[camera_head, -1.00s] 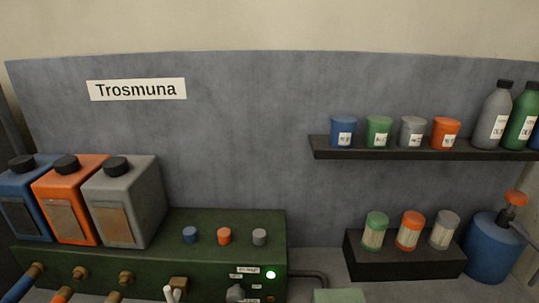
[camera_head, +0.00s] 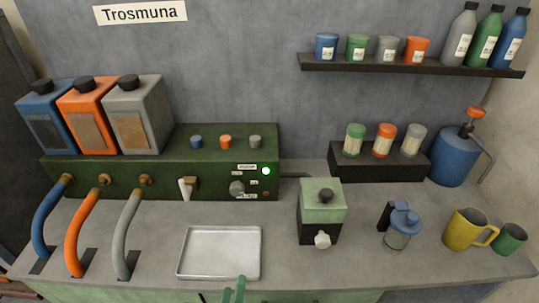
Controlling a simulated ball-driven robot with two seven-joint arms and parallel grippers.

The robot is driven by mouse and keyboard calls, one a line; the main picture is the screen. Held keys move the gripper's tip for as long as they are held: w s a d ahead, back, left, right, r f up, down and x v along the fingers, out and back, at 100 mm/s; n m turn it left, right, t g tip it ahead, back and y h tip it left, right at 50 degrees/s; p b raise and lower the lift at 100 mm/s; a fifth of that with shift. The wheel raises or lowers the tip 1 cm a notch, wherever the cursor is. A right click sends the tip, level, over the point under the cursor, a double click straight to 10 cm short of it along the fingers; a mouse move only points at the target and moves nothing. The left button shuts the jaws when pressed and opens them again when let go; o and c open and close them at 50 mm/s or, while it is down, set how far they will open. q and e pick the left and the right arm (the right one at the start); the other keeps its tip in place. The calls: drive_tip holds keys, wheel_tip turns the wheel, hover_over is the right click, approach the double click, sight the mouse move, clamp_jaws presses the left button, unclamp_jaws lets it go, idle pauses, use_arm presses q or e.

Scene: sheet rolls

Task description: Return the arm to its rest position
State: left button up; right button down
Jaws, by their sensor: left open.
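My left gripper (camera_head: 234,291) shows only as two green fingertips at the bottom edge of the head view, just in front of the metal tray. The fingertips stand a little apart, and I see nothing between them. The rest of the left arm is below the frame. My right gripper is out of view.
An empty metal tray (camera_head: 219,252) lies on the grey counter (camera_head: 290,265). Behind it stands a green machine (camera_head: 222,165) with blue, orange and grey hoses. To the right are a green-topped grinder (camera_head: 322,213), a glass jug (camera_head: 399,230), a yellow mug (camera_head: 466,230) and a green cup (camera_head: 510,239).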

use_arm(q)
drive_tip(key=s+a+f+m+g+h, duration=0.1)
drive_tip(key=s+f+m+g, duration=0.45)
drive_tip(key=f, duration=0.55)
drive_tip(key=s+a+f+m+g+h, duration=0.1)
drive_tip(key=s+a+f+m+g, duration=0.1)
drive_tip(key=s+f+m+g, duration=0.65)
drive_tip(key=s+a+f+g+y+b, duration=0.1)
drive_tip(key=s+a+f, duration=0.5)
drive_tip(key=s, duration=0.4)
drive_tip(key=s+a+f+g+y+b, duration=0.1)
drive_tip(key=s+a+f+y, duration=0.1)
drive_tip(key=s+a+f, duration=0.5)
drive_tip(key=s, duration=0.2)
drive_tip(key=shift+s+f+m+g+y, duration=0.25)
drive_tip(key=shift+s+m+g+y, duration=0.05)
drive_tip(key=shift+s+m, duration=0.1)
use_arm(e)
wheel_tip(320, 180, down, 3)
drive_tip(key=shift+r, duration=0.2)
use_arm(q)
drive_tip(key=shift+a, duration=0.1)
